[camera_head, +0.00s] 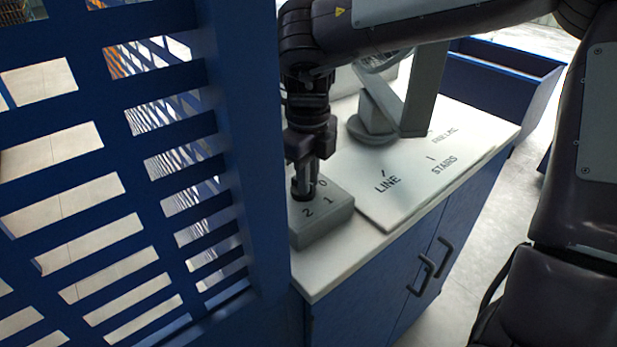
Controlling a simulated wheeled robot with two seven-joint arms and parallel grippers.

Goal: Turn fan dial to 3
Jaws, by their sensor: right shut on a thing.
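The fan dial box (322,217) is a small grey block at the near left corner of the white counter top. The digits 0, 1 and 2 show on its top face; a 3 is not visible. My right gripper (304,186) points straight down onto the top of the box and is shut on the dial. The dial itself is mostly hidden by the fingers, so I cannot tell which digit it points to. The fan (374,122) has a grey round base behind the box, and my arm covers part of it. My left gripper is not in view.
A blue slatted panel (240,150) stands close left of the box. A white board (410,180) with printed words including LINE and STAIRS lies right of it. The counter (325,271) sits on a blue cabinet (385,292) with dark handles. A blue open bin (500,85) stands behind.

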